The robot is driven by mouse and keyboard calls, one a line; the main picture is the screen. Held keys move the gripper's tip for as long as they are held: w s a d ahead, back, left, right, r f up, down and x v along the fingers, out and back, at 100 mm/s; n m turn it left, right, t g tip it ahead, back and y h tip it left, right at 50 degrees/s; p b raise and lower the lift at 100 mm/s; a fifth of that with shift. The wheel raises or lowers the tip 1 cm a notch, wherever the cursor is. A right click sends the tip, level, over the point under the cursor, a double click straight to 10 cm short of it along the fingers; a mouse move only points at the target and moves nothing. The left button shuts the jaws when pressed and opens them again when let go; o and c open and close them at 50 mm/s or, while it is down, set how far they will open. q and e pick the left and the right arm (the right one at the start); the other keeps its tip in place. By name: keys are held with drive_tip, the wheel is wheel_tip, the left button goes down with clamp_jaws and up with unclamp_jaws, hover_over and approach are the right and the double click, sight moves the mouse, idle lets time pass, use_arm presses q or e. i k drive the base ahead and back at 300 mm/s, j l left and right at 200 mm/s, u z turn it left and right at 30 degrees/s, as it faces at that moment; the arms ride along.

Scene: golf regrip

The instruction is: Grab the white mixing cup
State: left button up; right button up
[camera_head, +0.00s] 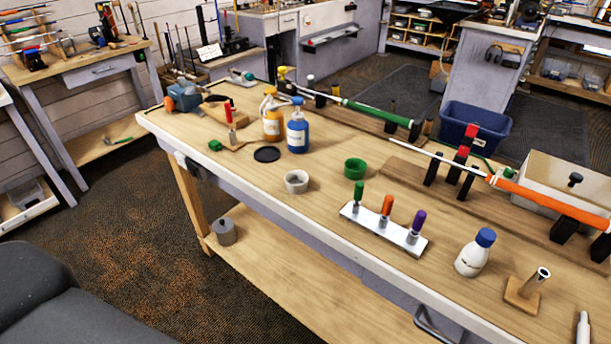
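The white mixing cup (296,182) stands upright on the wooden workbench (330,215), near its front edge. It looks like a short, open, off-white cup with a greyish inside; I cannot tell whether it holds anything. A black round lid or dish (267,154) lies behind it to the left, and a green cup (355,168) stands to its right. Neither of my grippers shows in the head view, and nothing touches the cup.
Blue (297,126) and orange (272,115) bottles stand behind the cup. A white rack (383,231) with coloured-handled tools is to its right, with a blue-capped white bottle (474,253) beyond. Golf clubs lie across supports at the back. The bench around the cup is clear.

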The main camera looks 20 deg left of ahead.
sight(296, 181)
drive_tip(key=j+z, duration=0.25)
drive_tip(key=j, duration=0.45)
drive_tip(key=j+z, duration=0.25)
drive_tip(key=j, duration=0.5)
drive_tip(key=i, duration=0.05)
